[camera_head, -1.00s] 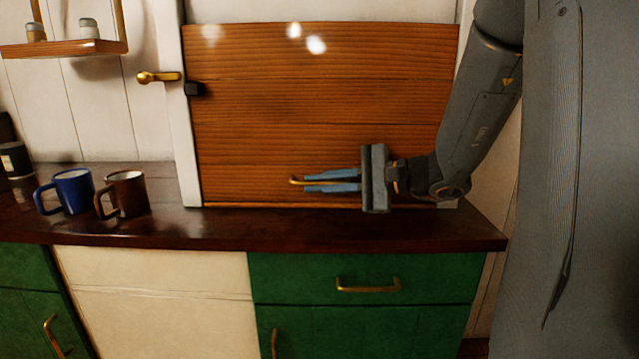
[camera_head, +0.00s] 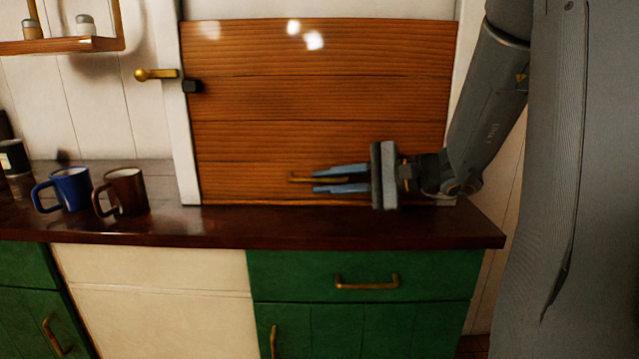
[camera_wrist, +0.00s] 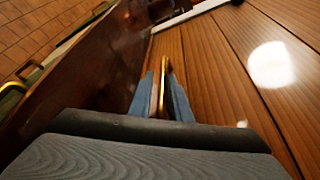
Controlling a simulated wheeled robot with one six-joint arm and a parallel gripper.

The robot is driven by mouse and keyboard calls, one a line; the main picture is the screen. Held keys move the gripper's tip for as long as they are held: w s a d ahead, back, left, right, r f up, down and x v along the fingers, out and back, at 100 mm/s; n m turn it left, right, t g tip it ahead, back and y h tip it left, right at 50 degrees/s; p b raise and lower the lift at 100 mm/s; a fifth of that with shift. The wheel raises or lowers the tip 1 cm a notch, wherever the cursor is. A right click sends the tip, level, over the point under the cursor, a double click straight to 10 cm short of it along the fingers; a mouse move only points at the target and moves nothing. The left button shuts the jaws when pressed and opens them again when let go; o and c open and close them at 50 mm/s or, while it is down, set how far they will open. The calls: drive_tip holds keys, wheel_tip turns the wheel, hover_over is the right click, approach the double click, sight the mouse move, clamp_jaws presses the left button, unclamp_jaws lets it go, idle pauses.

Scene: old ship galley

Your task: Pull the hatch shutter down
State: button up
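The hatch shutter (camera_head: 320,100) is a panel of brown wooden planks in a white frame. Its lower edge lies down at the dark countertop, and a white strip shows above its top edge. Its brass handle (camera_head: 303,180) is low on the panel. My gripper (camera_head: 314,179) is at the handle from the right, with blue-grey fingers above and below it and a gap between them. In the wrist view the handle (camera_wrist: 162,88) runs between the two fingers (camera_wrist: 162,98), which look apart from it. The handle's right part is partly hidden by the fingers.
A brass lever (camera_head: 157,74) and a small black block (camera_head: 193,86) are at the frame's left side. A blue mug (camera_head: 72,188) and a brown mug (camera_head: 127,192) stand on the countertop (camera_head: 230,225) at left. Green drawers (camera_head: 400,270) are below.

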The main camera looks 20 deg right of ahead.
drive_tip(key=v, duration=0.5)
drive_tip(key=shift+s+d, duration=0.2)
drive_tip(key=shift+d, duration=0.05)
